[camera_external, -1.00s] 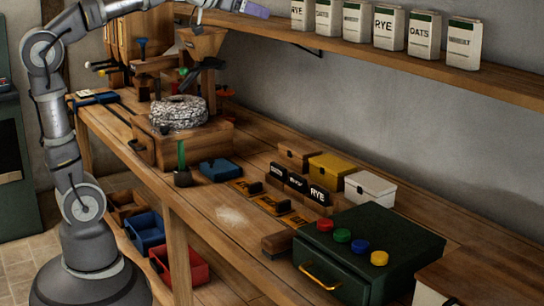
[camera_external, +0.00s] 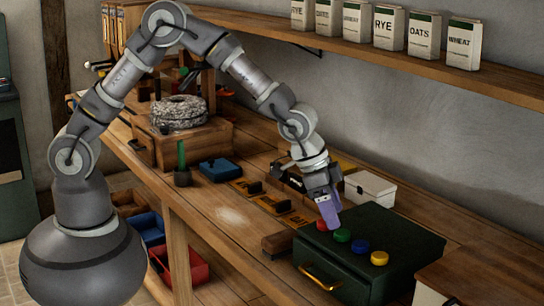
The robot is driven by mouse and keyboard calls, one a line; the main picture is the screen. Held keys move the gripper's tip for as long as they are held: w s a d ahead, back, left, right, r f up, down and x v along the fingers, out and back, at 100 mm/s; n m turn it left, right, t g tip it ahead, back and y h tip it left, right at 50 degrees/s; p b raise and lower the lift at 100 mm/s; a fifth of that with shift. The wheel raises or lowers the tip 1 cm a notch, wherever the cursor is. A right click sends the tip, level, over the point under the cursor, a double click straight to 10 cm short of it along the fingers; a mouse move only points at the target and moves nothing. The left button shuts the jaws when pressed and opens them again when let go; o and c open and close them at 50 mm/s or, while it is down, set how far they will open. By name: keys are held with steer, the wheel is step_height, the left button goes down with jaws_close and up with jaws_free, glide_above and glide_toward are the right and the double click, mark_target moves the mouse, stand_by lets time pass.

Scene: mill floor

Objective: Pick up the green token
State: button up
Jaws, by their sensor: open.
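The green token (camera_external: 342,236) lies on top of the dark green box (camera_external: 405,246), between a red token (camera_external: 321,225) and a blue token (camera_external: 360,245). My gripper (camera_external: 334,225) points down with its purple fingers just above and behind the green token. It is open, and nothing shows between its fingers.
A yellow token (camera_external: 379,258) lies at the right end of the row. A white box (camera_external: 370,188) stands behind the green box. A brown block (camera_external: 277,243) lies to its left. Sacks (camera_external: 463,43) line the shelf above.

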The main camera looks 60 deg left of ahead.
mark_target(342, 232)
steer(key=b+x, duration=0.1)
steer(key=x, duration=0.4)
steer(key=shift+w+a+b, duration=0.2)
steer(key=shift+a+b, duration=0.05)
steer(key=shift+b, duration=0.15)
steer(key=shift+r, duration=0.1)
steer(key=c, duration=1.1)
steer(key=shift+c, duration=0.2)
